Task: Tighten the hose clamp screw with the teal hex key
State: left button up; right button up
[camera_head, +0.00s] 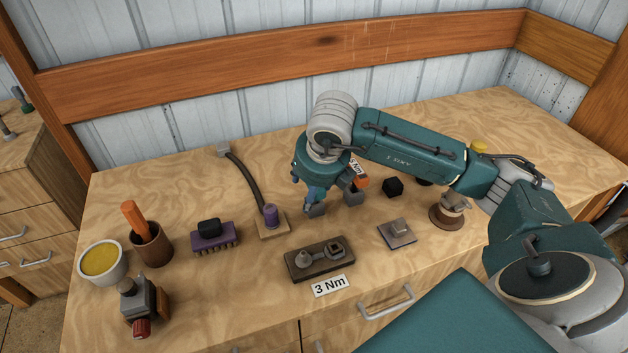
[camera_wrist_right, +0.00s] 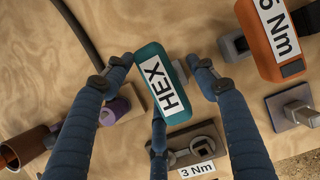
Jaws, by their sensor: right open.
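My right gripper (camera_head: 316,206) reaches in from the right and points down over the middle of the bench. In the right wrist view its blue fingers (camera_wrist_right: 161,84) are spread open around a teal block labelled HEX (camera_wrist_right: 165,88), which looks like the teal hex key's handle. I cannot tell whether they touch it. Its shaft is not visible, and in the head view the gripper hides it. A dark fixture (camera_head: 295,267) with a round post and a ring lies in front, beside a 3 Nm label (camera_head: 329,286). I cannot tell which piece is the clamp screw. My left gripper is not in view.
A black hose (camera_head: 241,176) and a purple fitting (camera_head: 270,214) stand left.

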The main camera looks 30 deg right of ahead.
jog(key=c, duration=1.4)
jog(key=shift+o, duration=0.2)
jog(key=shift+r, duration=0.1)
notch_tip(320, 180, up, 12)
jog(key=b, duration=0.2)
jog(key=shift+w+b, duration=0.1)
jog(key=shift+b, duration=0.3)
notch_tip(320, 180, up, 8)
jog(key=p, duration=0.1)
